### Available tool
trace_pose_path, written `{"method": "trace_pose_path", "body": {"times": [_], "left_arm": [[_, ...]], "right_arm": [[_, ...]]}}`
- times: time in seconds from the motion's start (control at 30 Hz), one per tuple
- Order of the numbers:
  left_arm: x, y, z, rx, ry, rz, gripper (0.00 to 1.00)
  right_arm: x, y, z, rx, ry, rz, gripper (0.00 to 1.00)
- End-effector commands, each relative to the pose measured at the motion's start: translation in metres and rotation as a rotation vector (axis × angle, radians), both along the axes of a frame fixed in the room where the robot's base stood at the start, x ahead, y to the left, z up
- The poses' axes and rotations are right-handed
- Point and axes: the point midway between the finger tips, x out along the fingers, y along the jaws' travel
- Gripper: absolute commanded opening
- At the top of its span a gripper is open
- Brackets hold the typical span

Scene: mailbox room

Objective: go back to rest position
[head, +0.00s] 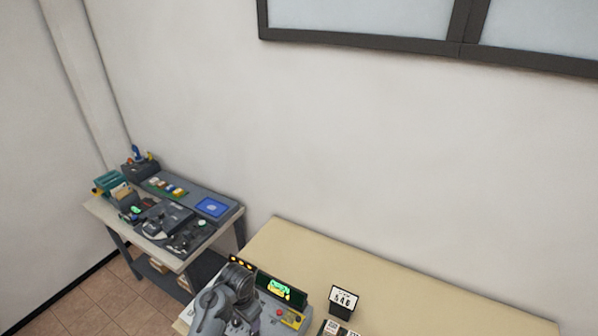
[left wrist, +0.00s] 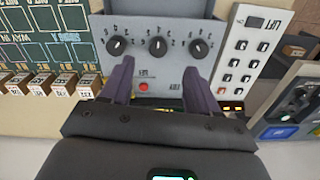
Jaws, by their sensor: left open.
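My left gripper (left wrist: 158,66) shows in the left wrist view with its two dark purple fingers spread apart. Nothing is between the fingers. They point at a grey control panel (left wrist: 205,22) that has three black knobs and a red button. I cannot tell whether the fingertips touch the panel. In the head view, a grey part of my arm shows at the bottom, over the beige table (head: 400,285); its gripper cannot be made out there. My right gripper is in neither view.
A white keypad (left wrist: 243,50) stands right of the panel, with labelled blocks (left wrist: 40,84) to the left. A small number sign (head: 343,301) and a lit green display (head: 279,289) are on the table. A cluttered side table (head: 103,211) stands left. The table's back right is clear.

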Motion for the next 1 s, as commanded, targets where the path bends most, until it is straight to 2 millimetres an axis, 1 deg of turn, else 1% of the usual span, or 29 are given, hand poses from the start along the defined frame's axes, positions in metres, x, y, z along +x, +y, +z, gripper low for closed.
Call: {"method": "trace_pose_path", "body": {"times": [0.03, 0.07, 0.17, 0.27, 0.3, 0.37, 0.4, 0.47, 0.5, 0.57, 0.6, 0.7, 0.83, 0.9, 1.0], "left_arm": [[-0.012, 0.005, -0.004, 0.004, -0.005, 0.021, 0.61], [-0.018, 0.008, -0.007, 0.006, -0.012, 0.034, 0.61], [-0.048, 0.018, -0.013, 0.014, -0.042, 0.088, 0.61], [-0.086, 0.028, -0.014, 0.019, -0.081, 0.148, 0.61], [-0.103, 0.031, -0.013, 0.020, -0.097, 0.171, 0.61], [-0.130, 0.035, -0.008, 0.018, -0.120, 0.202, 0.61], [-0.147, 0.037, -0.003, 0.017, -0.138, 0.222, 0.61], [-0.174, 0.038, 0.007, 0.010, -0.162, 0.250, 0.61], [-0.191, 0.039, 0.015, 0.005, -0.178, 0.267, 0.61], [-0.216, 0.039, 0.028, -0.005, -0.200, 0.290, 0.61], [-0.232, 0.039, 0.037, -0.013, -0.212, 0.306, 0.61], [-0.266, 0.037, 0.061, -0.035, -0.239, 0.335, 0.61], [-0.297, 0.035, 0.088, -0.062, -0.266, 0.365, 0.61], [-0.308, 0.034, 0.098, -0.073, -0.275, 0.375, 0.61], [-0.317, 0.033, 0.108, -0.083, -0.283, 0.386, 0.61]], "right_arm": [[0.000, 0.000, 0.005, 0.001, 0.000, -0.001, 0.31], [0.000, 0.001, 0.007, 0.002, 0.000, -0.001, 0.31], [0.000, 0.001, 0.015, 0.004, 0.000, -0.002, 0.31], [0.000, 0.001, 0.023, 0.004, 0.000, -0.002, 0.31], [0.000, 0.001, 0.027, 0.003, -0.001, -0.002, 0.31], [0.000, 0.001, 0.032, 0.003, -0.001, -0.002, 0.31], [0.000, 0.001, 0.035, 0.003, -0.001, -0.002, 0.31], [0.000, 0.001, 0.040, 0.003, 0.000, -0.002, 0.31], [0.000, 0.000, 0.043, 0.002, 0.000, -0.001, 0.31], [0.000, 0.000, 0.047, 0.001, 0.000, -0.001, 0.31], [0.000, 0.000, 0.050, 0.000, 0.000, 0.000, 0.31], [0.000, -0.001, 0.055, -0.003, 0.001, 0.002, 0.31], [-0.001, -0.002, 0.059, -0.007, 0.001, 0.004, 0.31], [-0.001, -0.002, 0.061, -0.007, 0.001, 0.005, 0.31], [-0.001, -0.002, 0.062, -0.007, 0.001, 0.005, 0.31]]}}
